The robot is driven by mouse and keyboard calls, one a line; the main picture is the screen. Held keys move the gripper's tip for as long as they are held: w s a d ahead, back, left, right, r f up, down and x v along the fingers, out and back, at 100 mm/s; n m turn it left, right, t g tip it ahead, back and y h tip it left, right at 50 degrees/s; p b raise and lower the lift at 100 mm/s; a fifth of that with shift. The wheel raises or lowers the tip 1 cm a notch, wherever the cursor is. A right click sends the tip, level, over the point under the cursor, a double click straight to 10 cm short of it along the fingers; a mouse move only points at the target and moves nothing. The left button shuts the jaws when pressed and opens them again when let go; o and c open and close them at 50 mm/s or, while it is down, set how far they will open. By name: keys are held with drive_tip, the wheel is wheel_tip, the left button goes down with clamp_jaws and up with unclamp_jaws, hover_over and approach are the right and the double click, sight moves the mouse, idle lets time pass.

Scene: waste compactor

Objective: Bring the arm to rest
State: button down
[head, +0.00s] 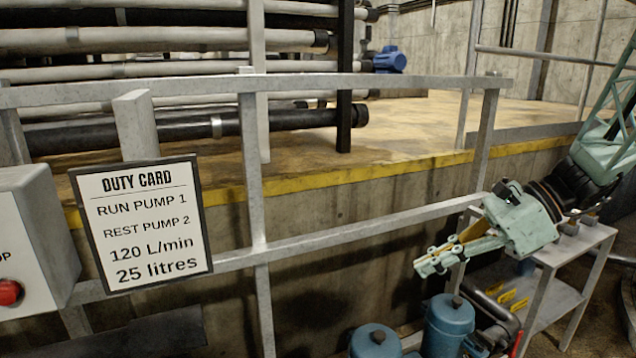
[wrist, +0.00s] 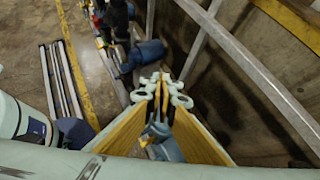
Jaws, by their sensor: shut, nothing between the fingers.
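My gripper (head: 428,264) is at the right of the head view, pale green with yellow finger pads. It points left and slightly down, in front of the grey railing and above the blue pump tops. Its fingers are shut with nothing held. In the wrist view my gripper (wrist: 162,84) shows its fingertips meeting near the middle of the picture, with floor and blue equipment beyond.
A grey railing (head: 370,221) runs behind my gripper. Blue pumps (head: 448,325) stand below it, and a grey table (head: 575,246) is at the right. A duty card (head: 141,224) and a box with a red button (head: 9,292) are at the left.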

drive_tip(key=s+a+r+n+g+h, duration=0.1)
drive_tip(key=s+a+r+n+h, duration=0.2)
drive_tip(key=s, duration=0.5)
drive_tip(key=s+a+r+n+h, duration=0.1)
drive_tip(key=s+a+r+n, duration=0.2)
drive_tip(key=s+n, duration=0.3)
drive_tip(key=shift+s+d+r+n+t+h, duration=1.3)
drive_tip(key=shift+s+n, duration=1.4)
drive_tip(key=shift+s, duration=2.4)
drive_tip(key=shift+s+d+r+n+t+h, duration=0.65)
drive_tip(key=shift+s+r+n+t+h, duration=0.75)
drive_tip(key=shift+s+n, duration=2.5)
drive_tip(key=shift+f+m+g+h, duration=0.15)
drive_tip(key=shift+f+m+g, duration=0.45)
drive_tip(key=shift+f, duration=0.4)
drive_tip(key=shift+f+m+g+h, duration=0.15)
drive_tip(key=shift+f+m+g, duration=0.45)
drive_tip(key=shift+f, duration=0.35)
wheel_tip(320, 180, down, 8)
drive_tip(key=b, duration=0.8)
drive_tip(key=shift+r, duration=0.15)
